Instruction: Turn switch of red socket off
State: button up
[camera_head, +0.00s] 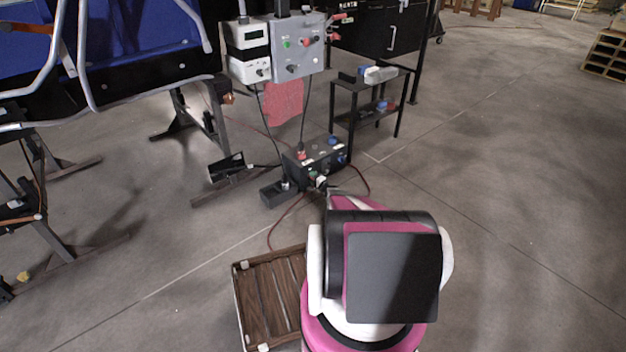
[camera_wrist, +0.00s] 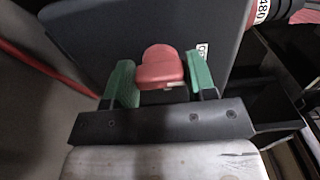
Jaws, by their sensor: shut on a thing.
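A dark socket box (camera_head: 318,160) stands on the floor at the middle of the head view, with red and blue fittings on it. In the wrist view a red switch knob (camera_wrist: 160,65) stands out from the dark grey face of the box (camera_wrist: 90,32). My gripper (camera_wrist: 160,84) has green fingertips, one on each side of the red knob, and is shut on it. A red and black round fitting labelled "480" (camera_wrist: 284,9) is at the top right of the wrist view. In the head view my arm largely hides my gripper.
A grey control panel (camera_head: 298,62) and a white box (camera_head: 247,38) stand behind the socket box. A small black table (camera_head: 345,84) is to its right. Cables lie on the floor around the box. A wooden pallet (camera_head: 268,290) is at lower left. The floor at right is clear.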

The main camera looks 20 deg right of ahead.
jog(key=shift+s, duration=0.1)
dwell(0.3)
jog(key=o, duration=0.9)
jog(key=shift+o, duration=0.2)
jog(key=shift+s, duration=0.1)
jog(key=v, duration=1)
jog(key=shift+s, duration=0.3)
jog(key=shift+d, duration=0.1)
